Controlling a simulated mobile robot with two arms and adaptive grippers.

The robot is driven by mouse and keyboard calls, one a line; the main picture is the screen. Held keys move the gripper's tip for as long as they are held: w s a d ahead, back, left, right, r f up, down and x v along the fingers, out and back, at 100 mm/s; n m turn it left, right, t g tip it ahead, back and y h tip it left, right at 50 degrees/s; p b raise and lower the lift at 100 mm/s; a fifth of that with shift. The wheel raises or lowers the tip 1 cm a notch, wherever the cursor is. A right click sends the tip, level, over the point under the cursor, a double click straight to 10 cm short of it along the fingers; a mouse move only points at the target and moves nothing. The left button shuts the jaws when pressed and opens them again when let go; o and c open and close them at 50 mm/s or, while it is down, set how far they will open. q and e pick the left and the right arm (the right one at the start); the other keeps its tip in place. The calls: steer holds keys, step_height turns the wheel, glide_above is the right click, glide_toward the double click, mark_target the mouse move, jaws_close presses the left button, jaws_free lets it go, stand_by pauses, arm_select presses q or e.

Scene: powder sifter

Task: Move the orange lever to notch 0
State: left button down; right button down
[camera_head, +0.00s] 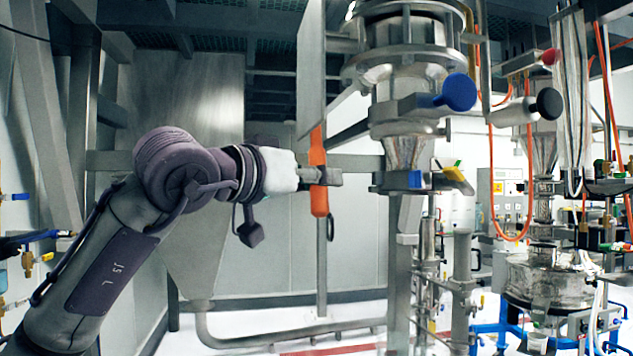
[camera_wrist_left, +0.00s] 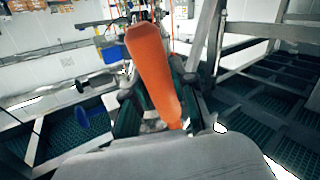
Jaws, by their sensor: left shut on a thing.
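The orange lever (camera_head: 319,199) hangs nearly upright left of the steel sifter column in the head view, its rounded lower end pointing down. My left gripper (camera_head: 325,176) is shut around the middle of the lever, which shows above and below the fingers. In the left wrist view the orange lever (camera_wrist_left: 152,65) runs lengthwise between the dark fingers of the left gripper (camera_wrist_left: 158,95), tilted slightly. I cannot make out notch marks or numbers in either view. My right gripper is not in view.
The steel sifter column (camera_head: 408,70) stands just right of the lever, with a blue knob (camera_head: 459,92) and a black knob (camera_head: 547,104) farther right. A grey hopper-like panel (camera_head: 203,150) is behind my left arm. A steel pipe (camera_head: 270,340) runs low along the floor.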

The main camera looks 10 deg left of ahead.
arm_select(q)
steer(key=s+d+r+n+g+p, duration=0.1)
steer(key=s+d+r+n+p, duration=0.1)
steer(key=s, duration=0.4)
steer(key=shift+s+r+n+g+y, duration=0.15)
steer(key=shift+r+n+g+y, duration=0.15)
steer(key=shift+r+g+y, duration=0.15)
steer(key=c, duration=0.9)
jaws_free()
steer(key=v, duration=1.2)
steer(key=shift+f, duration=0.15)
steer(key=shift+c, duration=0.3)
